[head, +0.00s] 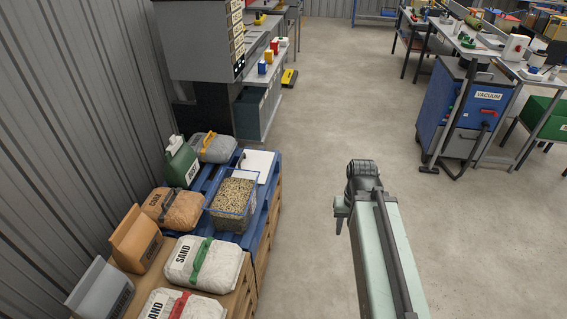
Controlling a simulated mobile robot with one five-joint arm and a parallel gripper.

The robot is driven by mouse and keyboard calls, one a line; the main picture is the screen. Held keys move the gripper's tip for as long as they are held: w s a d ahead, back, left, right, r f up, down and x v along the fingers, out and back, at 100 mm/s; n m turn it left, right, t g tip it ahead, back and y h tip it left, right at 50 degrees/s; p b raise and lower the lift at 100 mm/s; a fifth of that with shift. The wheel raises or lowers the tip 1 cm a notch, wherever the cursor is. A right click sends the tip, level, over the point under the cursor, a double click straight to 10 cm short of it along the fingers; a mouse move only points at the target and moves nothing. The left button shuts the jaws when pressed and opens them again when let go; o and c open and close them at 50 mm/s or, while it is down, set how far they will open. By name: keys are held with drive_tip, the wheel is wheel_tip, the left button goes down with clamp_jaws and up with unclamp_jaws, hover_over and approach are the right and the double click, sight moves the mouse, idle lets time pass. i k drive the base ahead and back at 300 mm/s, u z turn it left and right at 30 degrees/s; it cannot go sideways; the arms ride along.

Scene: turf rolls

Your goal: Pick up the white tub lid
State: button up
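A flat white square, which looks like the white tub lid (262,162), lies on the blue pallet behind a clear tub of grain or pellets (231,198). A small dark thing shows at its left edge, too small to make out. My gripper (340,216) is at the end of my pale green arm, over the open floor to the right of the pallets. It is well apart from the lid and points down. Its fingers are small and dark, and I cannot tell whether they are open or shut.
Bags marked SAND (203,264) and a green jug (181,163) crowd the pallets along the corrugated wall. A grey cabinet (200,45) stands beyond. A blue VACUUM cart (465,108) and benches are at the right. The concrete floor (330,110) between is clear.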

sight(250, 159)
drive_tip(key=z, duration=1.55)
drive_tip(key=i, duration=2.4)
drive_tip(key=u, duration=4.2)
drive_tip(key=i, duration=1.05)
drive_tip(key=z, duration=0.1)
